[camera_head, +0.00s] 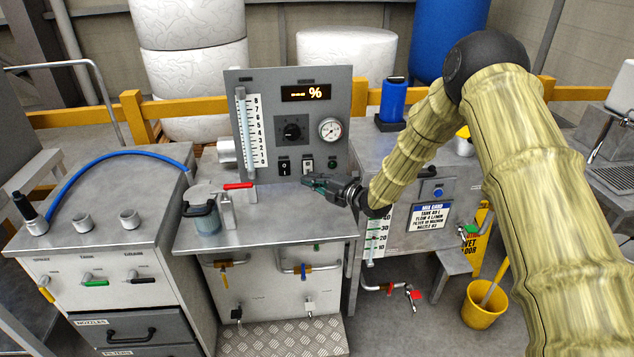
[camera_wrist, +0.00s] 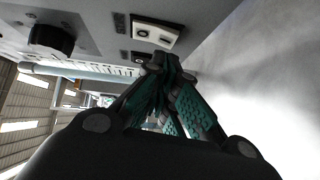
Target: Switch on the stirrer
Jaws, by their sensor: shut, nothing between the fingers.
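A grey control panel (camera_head: 343,95) stands at the back of the middle bench. My gripper (camera_head: 309,182) is shut and empty just below and in front of the pale switch. In the wrist view the pale switch (camera_wrist: 156,33) lies just beyond my fingertips (camera_wrist: 166,64), with a dark switch (camera_wrist: 138,57) beside it. I cannot tell whether the fingertips touch the panel.
The panel also carries a black knob (camera_head: 291,130), a round gauge (camera_head: 330,129), a display (camera_head: 306,93) and a scale tube (camera_head: 242,130). A red-handled lever (camera_head: 238,186) and a clear jar (camera_head: 205,213) are left of my gripper. The bench top (camera_head: 268,225) in front is clear.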

